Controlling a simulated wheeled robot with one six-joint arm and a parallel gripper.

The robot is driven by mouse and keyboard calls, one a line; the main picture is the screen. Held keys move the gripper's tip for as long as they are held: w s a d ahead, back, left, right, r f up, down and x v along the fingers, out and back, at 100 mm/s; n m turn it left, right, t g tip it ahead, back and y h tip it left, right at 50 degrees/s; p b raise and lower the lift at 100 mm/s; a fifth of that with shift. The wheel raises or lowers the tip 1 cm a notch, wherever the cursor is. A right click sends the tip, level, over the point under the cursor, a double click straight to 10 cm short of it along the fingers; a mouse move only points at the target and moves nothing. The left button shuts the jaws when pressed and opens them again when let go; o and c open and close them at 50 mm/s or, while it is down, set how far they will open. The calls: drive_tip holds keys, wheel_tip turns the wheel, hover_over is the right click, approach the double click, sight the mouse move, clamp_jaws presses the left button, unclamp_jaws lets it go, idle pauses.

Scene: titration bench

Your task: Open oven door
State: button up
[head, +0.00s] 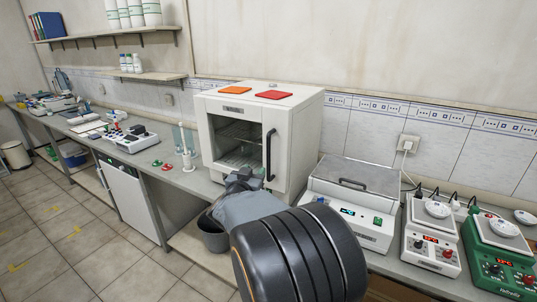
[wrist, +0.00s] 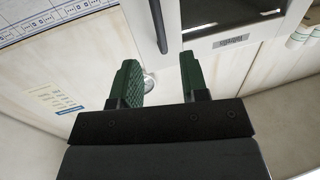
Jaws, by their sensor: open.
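The white oven (head: 305,125) stands on the bench, and its glass-fronted door (head: 235,135) looks closed. Wire racks show through the glass. A black vertical handle (head: 269,155) runs along the door's right side. My gripper (head: 240,176) is in front of the lower door, left of the handle's lower end in the picture; my arm hides part of the oven's lower front. In the wrist view my gripper (wrist: 158,82) has its green fingers apart with nothing held. The handle (wrist: 158,22) shows beyond the fingertips, roughly in line with the gap, beside the door window (wrist: 225,15).
Orange and red pads (head: 273,95) lie on the oven. A lidded water bath (head: 350,200) stands close to its right, then a white stirrer (head: 430,235) and a green one (head: 500,255). A burette stand (head: 187,150) is at its left. Floor (head: 60,220) is open at left.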

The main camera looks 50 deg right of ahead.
sight(268, 154)
drive_tip(key=p+x, duration=0.2)
drive_tip(key=x, duration=1.1)
drive_tip(key=shift+d, duration=0.35)
drive_tip(key=shift+c, duration=0.5)
drive_tip(key=shift+s, duration=0.1)
clamp_jaws()
